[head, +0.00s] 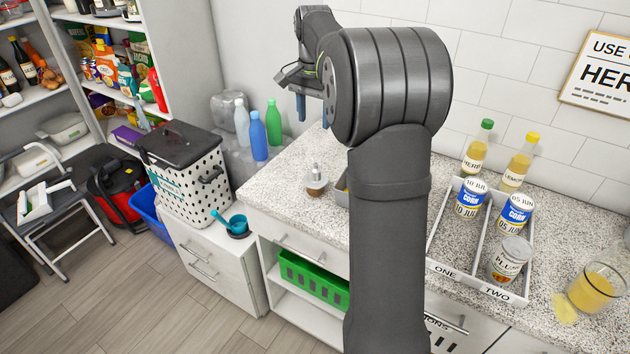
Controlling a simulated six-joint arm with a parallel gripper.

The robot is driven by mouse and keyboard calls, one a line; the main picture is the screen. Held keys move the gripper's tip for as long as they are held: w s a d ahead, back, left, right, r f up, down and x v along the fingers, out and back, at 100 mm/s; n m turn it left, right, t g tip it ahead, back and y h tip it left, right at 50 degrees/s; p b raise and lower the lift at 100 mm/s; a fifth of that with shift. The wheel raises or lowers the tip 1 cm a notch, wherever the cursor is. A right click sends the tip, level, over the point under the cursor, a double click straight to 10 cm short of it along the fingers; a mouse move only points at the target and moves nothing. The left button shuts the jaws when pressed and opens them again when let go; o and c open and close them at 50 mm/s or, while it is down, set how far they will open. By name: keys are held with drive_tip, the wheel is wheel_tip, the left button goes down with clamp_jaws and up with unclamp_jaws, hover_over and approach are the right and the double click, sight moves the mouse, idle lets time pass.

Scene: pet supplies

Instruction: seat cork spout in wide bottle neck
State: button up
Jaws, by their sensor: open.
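A small brown piece with a pale, narrow top (316,182) stands on the speckled counter near its left end; it may be the cork spout, but it is too small to be sure. My gripper (313,108) is at the upper middle, above and behind that piece, pointing down, open with nothing seen between its blue-grey fingers. A green-topped bottle (476,150) and a yellow-topped bottle (519,163) stand at the back right. I cannot make out an open wide bottle neck; my arm hides the middle of the counter.
A divided white tray (437,240), marked ONE and TWO, holds several cans. A glass of yellow liquid (596,288) stands by a yellow spill (564,310) at right. A grey-edged container (341,191) is partly hidden by my arm. The counter's (285,195) left end is mostly clear.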

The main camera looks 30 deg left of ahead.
drive_tip(key=n+t+h, duration=0.1)
drive_tip(key=n+h, duration=0.3)
drive_tip(key=n, duration=0.2)
hover_over(312, 176)
drive_tip(key=s, duration=0.3)
wheel_tip(312, 176, down, 8)
drive_tip(key=s+f+n+t+h, duration=0.1)
drive_tip(key=s+f+n+t, duration=0.1)
drive_tip(key=n, duration=0.3)
drive_tip(key=s+f+n+t+h, duration=0.2)
drive_tip(key=f+n+t, duration=0.1)
drive_tip(key=n+t, duration=0.1)
drive_tip(key=s+f+n+t+h, duration=0.2)
drive_tip(key=f+n+t, duration=0.1)
drive_tip(key=n, duration=0.3)
drive_tip(key=shift+s, duration=0.4)
drive_tip(key=s+a+f+n+t+y, duration=0.1)
drive_tip(key=s+a+n+t+y, duration=0.5)
drive_tip(key=n, duration=0.6)
drive_tip(key=shift+t+h, duration=0.7)
drive_tip(key=shift+h, duration=0.1)
drive_tip(key=x, duration=0.4)
drive_tip(key=d+x, duration=0.1)
drive_tip(key=x, duration=0.7)
drive_tip(key=shift+d+f, duration=0.25)
drive_tip(key=shift+d, duration=0.05)
drive_tip(key=shift+x, duration=2.95)
drive_tip(key=shift+f, duration=0.15)
drive_tip(key=shift+c, duration=0.2)
